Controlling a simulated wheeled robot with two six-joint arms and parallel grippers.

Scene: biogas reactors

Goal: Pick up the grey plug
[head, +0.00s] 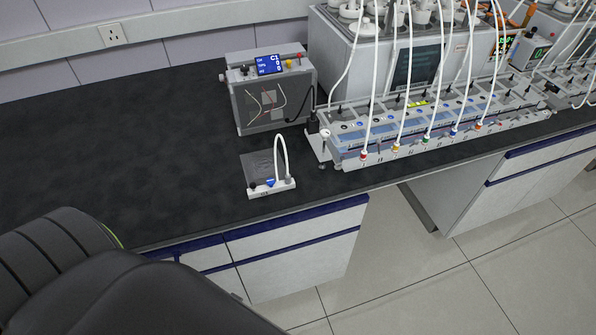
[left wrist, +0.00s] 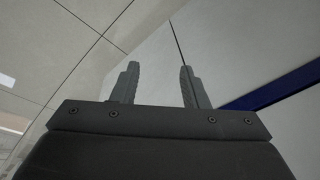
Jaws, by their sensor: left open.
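A small white block (head: 272,188) with a clear plate behind it stands on the black bench near its front edge. A looped white tube (head: 281,150) rises from it, and a small grey piece (head: 289,181) sits at its right end, where the tube comes down. This may be the grey plug, but it is too small to be sure. My left gripper (left wrist: 159,66) is open and empty in the left wrist view, facing the floor and a cabinet front. In the head view only my dark left arm shows at the lower left, away from the block. My right gripper is not in view.
A grey box with a blue display (head: 271,63) stands behind the block. A long tubed rack (head: 440,125) stands to its right, with tubes rising from it. The left part of the black bench (head: 110,130) is clear. White cabinets (head: 300,255) are below.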

